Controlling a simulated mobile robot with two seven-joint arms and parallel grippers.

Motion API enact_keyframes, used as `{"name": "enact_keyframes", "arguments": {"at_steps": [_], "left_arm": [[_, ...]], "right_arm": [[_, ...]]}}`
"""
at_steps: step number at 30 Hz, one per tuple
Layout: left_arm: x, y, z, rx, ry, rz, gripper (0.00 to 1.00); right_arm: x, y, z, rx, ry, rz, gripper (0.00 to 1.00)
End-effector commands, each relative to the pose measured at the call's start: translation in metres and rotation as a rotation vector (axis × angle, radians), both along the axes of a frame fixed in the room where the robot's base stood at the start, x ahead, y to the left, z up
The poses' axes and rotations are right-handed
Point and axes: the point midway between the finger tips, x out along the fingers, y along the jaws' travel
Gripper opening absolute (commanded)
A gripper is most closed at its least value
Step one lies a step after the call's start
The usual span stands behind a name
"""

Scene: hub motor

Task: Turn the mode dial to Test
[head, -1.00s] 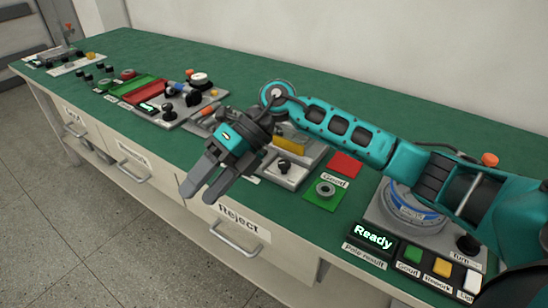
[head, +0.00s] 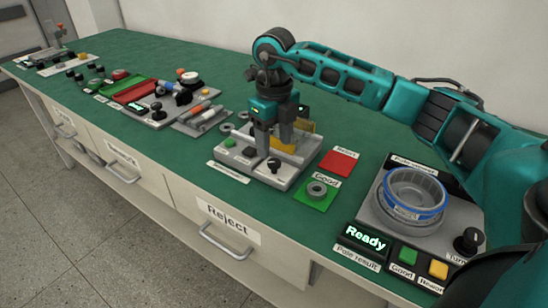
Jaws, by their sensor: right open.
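My right gripper (head: 274,148) points down over a grey fixture (head: 262,182) in the middle of the bench, its two fingers apart and empty. A small black knob (head: 274,166) stands on that fixture just below and in front of the fingers. It looks like a dial, but no Test marking is readable. I cannot tell whether a finger touches it. Another black knob (head: 156,110) is on the panel farther left, and a third (head: 468,240) is at the right by a label starting "Turn". Which one is the mode dial is not readable. My left gripper is out of view.
A red pad (head: 339,163) and a green pad (head: 314,196) with a grey ring lie right of the fixture. A round clear-and-blue bowl (head: 413,195) and a lit "Ready" display (head: 366,236) are farther right.

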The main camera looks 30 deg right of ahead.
Motion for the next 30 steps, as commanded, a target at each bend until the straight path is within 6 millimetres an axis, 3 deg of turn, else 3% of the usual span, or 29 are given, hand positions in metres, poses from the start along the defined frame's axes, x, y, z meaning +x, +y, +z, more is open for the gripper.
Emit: {"name": "enact_keyframes", "arguments": {"at_steps": [3, 7, 20, 30], "left_arm": [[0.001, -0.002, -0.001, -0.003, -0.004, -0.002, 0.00], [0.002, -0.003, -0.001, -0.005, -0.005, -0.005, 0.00], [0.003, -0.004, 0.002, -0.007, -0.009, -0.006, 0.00], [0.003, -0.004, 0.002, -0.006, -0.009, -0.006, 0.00]], "right_arm": [[-0.001, 0.000, -0.024, 0.000, 0.003, 0.000, 0.59], [0.000, 0.000, -0.039, 0.002, 0.001, 0.000, 0.59], [0.000, 0.001, -0.048, 0.002, -0.001, 0.000, 0.59], [0.000, 0.001, -0.048, 0.002, -0.001, 0.000, 0.27]]}}
